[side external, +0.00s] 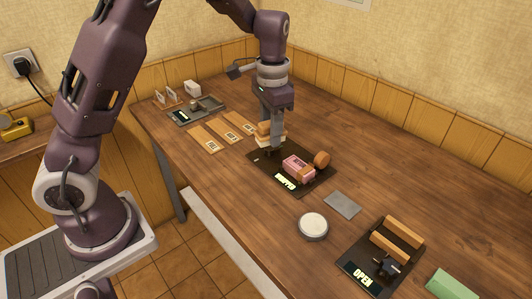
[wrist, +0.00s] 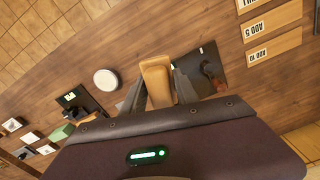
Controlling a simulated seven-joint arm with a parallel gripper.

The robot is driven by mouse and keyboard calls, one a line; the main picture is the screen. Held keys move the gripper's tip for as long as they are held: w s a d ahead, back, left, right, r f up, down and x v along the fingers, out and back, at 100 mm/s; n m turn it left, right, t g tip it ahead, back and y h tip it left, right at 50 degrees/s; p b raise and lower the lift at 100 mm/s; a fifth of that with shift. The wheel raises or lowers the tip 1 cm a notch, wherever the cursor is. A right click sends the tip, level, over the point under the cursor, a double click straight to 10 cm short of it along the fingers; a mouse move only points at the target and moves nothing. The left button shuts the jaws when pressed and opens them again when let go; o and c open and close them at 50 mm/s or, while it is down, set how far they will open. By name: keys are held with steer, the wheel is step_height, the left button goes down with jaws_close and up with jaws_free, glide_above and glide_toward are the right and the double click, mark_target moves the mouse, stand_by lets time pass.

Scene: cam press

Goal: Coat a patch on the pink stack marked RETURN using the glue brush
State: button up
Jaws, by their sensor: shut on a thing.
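My gripper (side external: 272,150) points down over the back left part of a dark press plate (side external: 262,166). It is shut on a tan wooden piece (wrist: 156,75), which sits between the fingers in the wrist view; I cannot tell whether this is the glue brush. A pink stack (side external: 298,166) lies on the plate, just right of my gripper, against a brown wooden part. No RETURN mark is legible on it. A lit label (side external: 286,182) on the plate's front is unreadable. A round grey tub with a white top (side external: 313,224) stands in front; it also shows in the wrist view (wrist: 107,79).
A second press (side external: 379,260) reading OPEN, with two wooden bars, stands front right near a green block (side external: 452,284). A grey flat pad (side external: 342,204) lies between. The table's right side is clear.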

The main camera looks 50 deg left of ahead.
mark_target(300, 166)
steer(key=w+d+f+m, duration=0.2)
steer(key=w+f+m, duration=0.3)
steer(key=w+m, duration=0.7)
steer(key=shift+s+f+m, duration=0.35)
steer(key=shift+f+m, duration=0.05)
steer(key=shift+f, duration=0.75)
steer(key=shift+s+f+m, duration=0.35)
steer(key=shift+f+m, duration=0.05)
steer(key=shift+f, duration=0.75)
steer(key=shift+s+f+m, duration=0.35)
steer(key=shift+f+m, duration=0.05)
steer(key=shift+f, duration=0.75)
steer(key=shift+d+f, duration=0.45)
steer(key=shift+f, duration=0.2)
steer(key=shift+d, duration=1.45)
steer(key=shift+a, duration=2)
step_height(300, 166, up, 8)
